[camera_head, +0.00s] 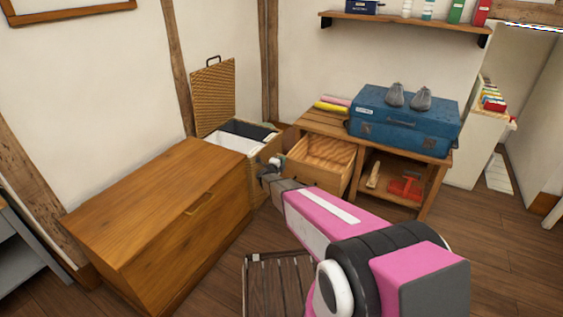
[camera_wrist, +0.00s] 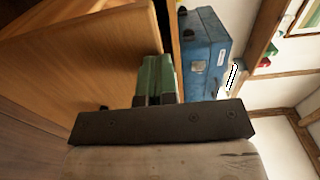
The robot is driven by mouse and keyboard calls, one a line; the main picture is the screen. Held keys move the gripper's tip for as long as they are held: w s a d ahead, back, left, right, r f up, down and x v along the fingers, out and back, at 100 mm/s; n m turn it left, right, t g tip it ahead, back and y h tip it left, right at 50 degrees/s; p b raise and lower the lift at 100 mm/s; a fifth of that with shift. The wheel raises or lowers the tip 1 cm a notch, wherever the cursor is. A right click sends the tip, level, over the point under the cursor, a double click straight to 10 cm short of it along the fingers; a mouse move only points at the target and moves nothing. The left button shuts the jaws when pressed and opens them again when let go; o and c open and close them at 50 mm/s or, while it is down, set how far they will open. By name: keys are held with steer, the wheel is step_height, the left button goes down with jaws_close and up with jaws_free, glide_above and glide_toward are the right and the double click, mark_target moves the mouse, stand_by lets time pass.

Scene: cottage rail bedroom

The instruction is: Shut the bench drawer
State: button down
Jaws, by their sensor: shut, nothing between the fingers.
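The bench (camera_head: 314,123) is a wooden stand against the back wall. Its drawer (camera_head: 318,178) is pulled out, with its empty interior showing from above. My gripper (camera_head: 273,163) is shut and empty, just in front of and left of the drawer front. In the wrist view, my gripper's closed fingers (camera_wrist: 157,60) point toward a wooden panel (camera_wrist: 85,65), which looks like the drawer front. Whether they touch it I cannot tell. The drawer's handle is not clearly visible.
A blue suitcase (camera_head: 405,123) with two grey shoe-like items stands on the bench. A red item (camera_head: 405,188) lies on its lower shelf. A wooden chest (camera_head: 160,220) and an open-lidded hamper (camera_head: 262,160) stand left. A slatted item (camera_head: 278,285) is at the front.

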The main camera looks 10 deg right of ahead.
steer(key=x, duration=2.8)
steer(key=shift+w, duration=0.15)
steer(key=shift+d, duration=0.1)
